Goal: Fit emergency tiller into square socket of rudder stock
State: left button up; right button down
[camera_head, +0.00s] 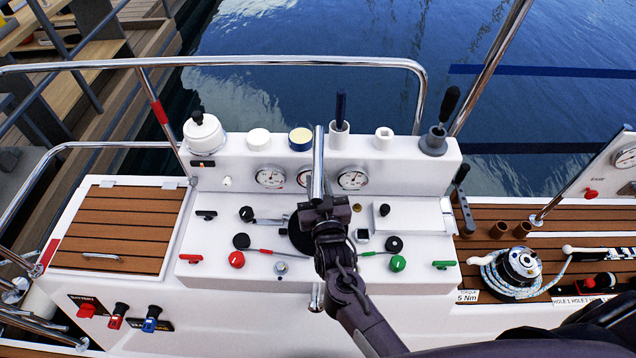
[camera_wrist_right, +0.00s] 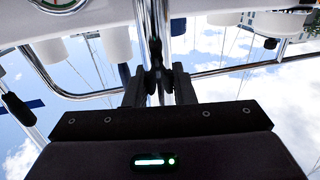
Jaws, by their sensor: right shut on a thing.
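My right gripper (camera_head: 322,208) comes in from the lower right and is shut on a chrome bar (camera_head: 318,165), apparently the tiller, above the white console. The bar's upper part rises past the gripper, and a lower end shows below it. In the right wrist view the bar (camera_wrist_right: 150,25) runs up between the fingers (camera_wrist_right: 157,85). A white post (camera_head: 384,139) with a dark, square-looking opening stands on the console's top ledge, apart from the bar. I cannot tell which is the rudder stock socket. My left gripper is out of view.
The white console (camera_head: 215,225) carries gauges (camera_head: 352,179), knobs and a black-handled lever (camera_head: 440,120). A cup with a blue rod (camera_head: 340,130) stands left of the white post. A chrome rail (camera_head: 250,62) arches behind. A winch (camera_head: 520,265) sits at right.

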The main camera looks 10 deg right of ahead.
jog(key=shift+f+b, duration=0.6)
jog(key=shift+f, duration=0.05)
jog(key=c, duration=1.1)
grip_release()
jog(key=shift+c, duration=0.2)
jog(key=s+b, duration=0.1)
jog(key=s, duration=0.7)
jog(key=shift+a, duration=0.25)
jog(key=shift+f, duration=0.1)
